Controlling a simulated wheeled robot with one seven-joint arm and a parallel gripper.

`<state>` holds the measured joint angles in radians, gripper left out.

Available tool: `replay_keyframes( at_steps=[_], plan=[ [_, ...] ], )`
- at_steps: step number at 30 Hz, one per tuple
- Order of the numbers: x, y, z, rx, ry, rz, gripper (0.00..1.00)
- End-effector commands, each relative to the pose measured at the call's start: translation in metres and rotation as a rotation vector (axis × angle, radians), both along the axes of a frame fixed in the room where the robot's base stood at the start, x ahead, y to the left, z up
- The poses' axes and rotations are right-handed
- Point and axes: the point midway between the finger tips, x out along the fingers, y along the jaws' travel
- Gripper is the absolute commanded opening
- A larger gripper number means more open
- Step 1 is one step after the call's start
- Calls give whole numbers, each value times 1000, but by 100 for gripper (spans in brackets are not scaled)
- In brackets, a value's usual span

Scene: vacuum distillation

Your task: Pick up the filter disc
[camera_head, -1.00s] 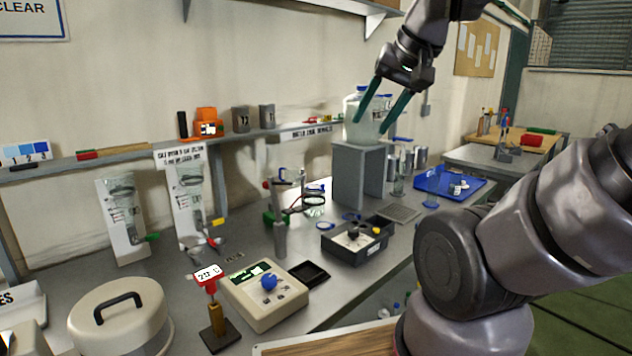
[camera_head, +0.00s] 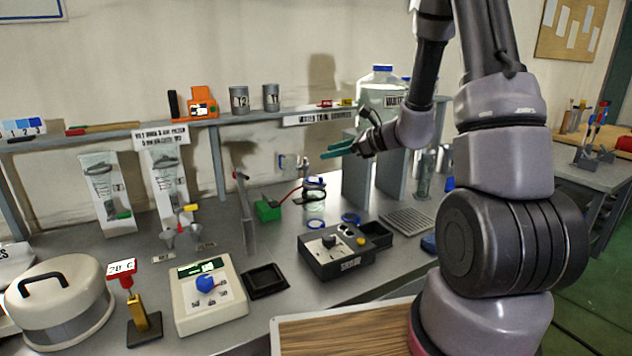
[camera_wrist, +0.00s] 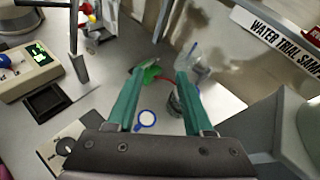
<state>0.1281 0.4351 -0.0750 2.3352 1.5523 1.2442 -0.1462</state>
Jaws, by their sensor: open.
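I cannot tell for sure which thing is the filter disc. A small blue ring with a pale middle (camera_wrist: 146,119) lies on the bench in the wrist view, just below the line between my fingers.
A glass vessel with red tubing (camera_head: 315,198) and a green block (camera_head: 267,209) stand behind the rings. A dark control box (camera_head: 335,250) is in front. A large jar (camera_head: 383,98) stands on the grey stand (camera_head: 357,170) at right. A thin upright post (camera_head: 246,215) stands at left.

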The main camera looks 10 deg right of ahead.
Motion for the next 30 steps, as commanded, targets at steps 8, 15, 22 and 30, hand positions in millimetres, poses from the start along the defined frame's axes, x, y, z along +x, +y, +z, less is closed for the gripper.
replay_keyframes(
  at_steps=[8,15,22,30],
  plan=[
    [38,-48,-79,122,117,-293,52],
    [62,-39,-98,132,126,-326,52],
    [82,-25,-107,131,125,-326,52],
    [106,-10,-124,131,125,-324,52]
  ],
)
